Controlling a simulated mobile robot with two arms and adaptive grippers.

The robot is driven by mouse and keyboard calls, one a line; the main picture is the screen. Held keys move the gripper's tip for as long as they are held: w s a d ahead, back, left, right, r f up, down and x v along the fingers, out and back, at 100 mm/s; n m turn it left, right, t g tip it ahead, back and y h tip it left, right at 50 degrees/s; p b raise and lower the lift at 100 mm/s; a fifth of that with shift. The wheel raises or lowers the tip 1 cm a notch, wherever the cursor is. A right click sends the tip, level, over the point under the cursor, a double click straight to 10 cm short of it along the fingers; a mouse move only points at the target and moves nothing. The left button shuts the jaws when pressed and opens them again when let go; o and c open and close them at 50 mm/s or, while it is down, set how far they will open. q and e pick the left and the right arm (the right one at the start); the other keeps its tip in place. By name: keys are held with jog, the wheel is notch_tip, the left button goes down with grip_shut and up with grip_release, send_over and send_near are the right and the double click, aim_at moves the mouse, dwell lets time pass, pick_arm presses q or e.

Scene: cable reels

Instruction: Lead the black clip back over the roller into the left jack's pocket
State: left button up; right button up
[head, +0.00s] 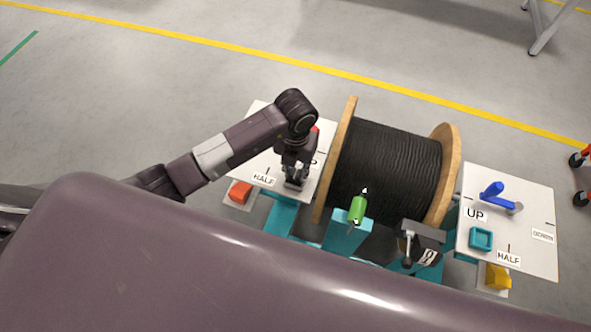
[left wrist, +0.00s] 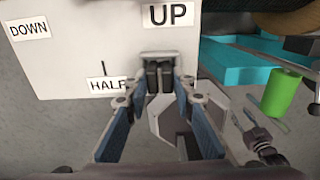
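My left gripper (head: 295,183) points down over the left jack's white board (head: 258,131), between its UP and HALF labels. I cannot make out the black clip with certainty. The green roller (head: 358,209) stands in front of the reel, right of the gripper, and shows in the left wrist view (left wrist: 284,92). My right gripper is not in view.
The wooden reel (head: 345,150) carries black cable (head: 392,162). The right jack's board (head: 535,208) has a blue handle (head: 492,190) and teal pocket (head: 480,238). A dark bracket with a T-handle (head: 408,240) stands in front. Orange (head: 239,192) and yellow (head: 498,276) blocks sit beside the boards.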

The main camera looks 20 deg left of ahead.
pick_arm(q)
jog(key=o, duration=0.4)
jog(key=shift+o, duration=0.2)
notch_tip(320, 180, up, 12)
dwell(0.7)
